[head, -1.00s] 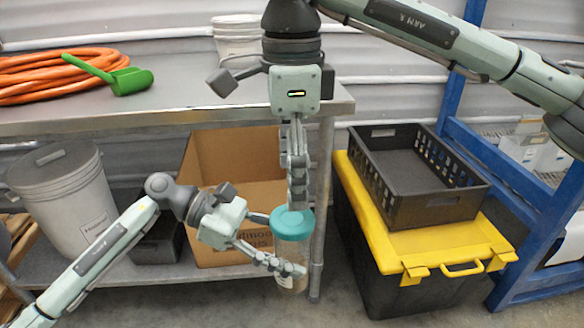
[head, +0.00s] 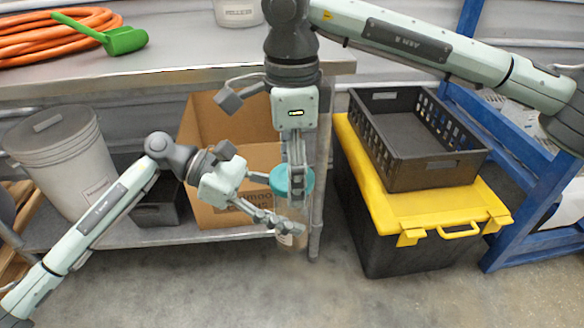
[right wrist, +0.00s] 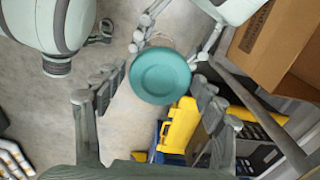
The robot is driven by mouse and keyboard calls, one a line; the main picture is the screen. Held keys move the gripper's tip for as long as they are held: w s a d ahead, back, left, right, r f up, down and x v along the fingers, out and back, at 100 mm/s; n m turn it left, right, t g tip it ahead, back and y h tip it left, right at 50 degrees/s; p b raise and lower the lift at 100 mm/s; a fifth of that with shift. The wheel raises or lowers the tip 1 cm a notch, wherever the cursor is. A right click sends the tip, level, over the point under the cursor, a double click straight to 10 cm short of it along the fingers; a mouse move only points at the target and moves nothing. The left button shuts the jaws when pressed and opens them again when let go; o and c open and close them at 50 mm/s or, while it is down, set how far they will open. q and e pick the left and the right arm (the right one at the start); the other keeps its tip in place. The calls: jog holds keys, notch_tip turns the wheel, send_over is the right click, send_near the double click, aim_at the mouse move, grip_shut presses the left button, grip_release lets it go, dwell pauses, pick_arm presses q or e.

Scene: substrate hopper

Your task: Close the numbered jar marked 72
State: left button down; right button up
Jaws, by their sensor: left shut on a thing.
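A clear jar (head: 298,213) with a teal lid (head: 292,181) on its top is upright in front of the workbench. My left gripper (head: 283,206) is shut around the jar's body, below the lid. A pale label shows low on the jar; I cannot read a number on it. My right gripper (head: 297,180) points down from above, its fingers overlapping the lid in the head view. In the right wrist view its fingers (right wrist: 150,103) are spread wide, with the round lid (right wrist: 160,75) between them and gaps on both sides. Whether the lid is seated cannot be told.
The metal workbench (head: 180,70) is behind, with orange hose (head: 60,35) and a green scoop (head: 122,40) on it. Its lower shelf holds a lidded bucket (head: 65,160) and a cardboard box (head: 215,130). A black crate (head: 440,170) sits on a yellow-lidded bin (head: 455,212) at right.

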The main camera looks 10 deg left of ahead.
jog(key=c, duration=0.9)
jog(key=shift+m, duration=0.8)
jog(key=o, duration=1.3)
jog(key=shift+o, duration=0.2)
notch_tip(320, 180, up, 12)
jog(key=shift+a, duration=0.1)
